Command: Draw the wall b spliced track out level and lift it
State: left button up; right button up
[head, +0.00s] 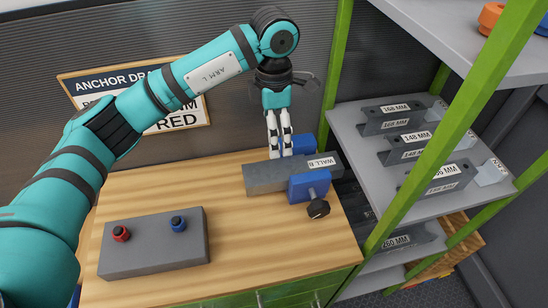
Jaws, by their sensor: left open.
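The grey track piece labelled "WALL B" (265,177) lies level on the wooden bench. A blue clamp (309,185) with a black knob (318,209) sits at its right part, and blue also shows behind the piece. Whether the track is spliced cannot be told here. My left gripper (280,152) points down with its pale fingers at the piece's far upper edge. It is open, with a narrow gap between the fingers. Whether the fingers touch the track is unclear. My right gripper is out of view.
A grey box with red (121,233) and blue (178,223) buttons sits at the bench's front left. The wooden bench top (240,240) is clear in front. A green-posted shelf (428,190) with labelled grey pieces stands right. A sign (183,118) hangs behind.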

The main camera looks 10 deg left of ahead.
aim_at(273, 171)
pick_arm(q)
notch_tip(273, 171, down, 14)
jog(key=p, duration=0.3)
jog(key=shift+r, duration=0.1)
jog(key=shift+f, duration=0.6)
jog(key=c, duration=1.5)
jog(key=o, duration=0.8)
jog(key=c, duration=0.7)
jog(key=shift+w+r, duration=0.1)
jog(key=shift+r, duration=0.1)
jog(key=shift+r, duration=0.1)
jog(key=shift+a, duration=0.15)
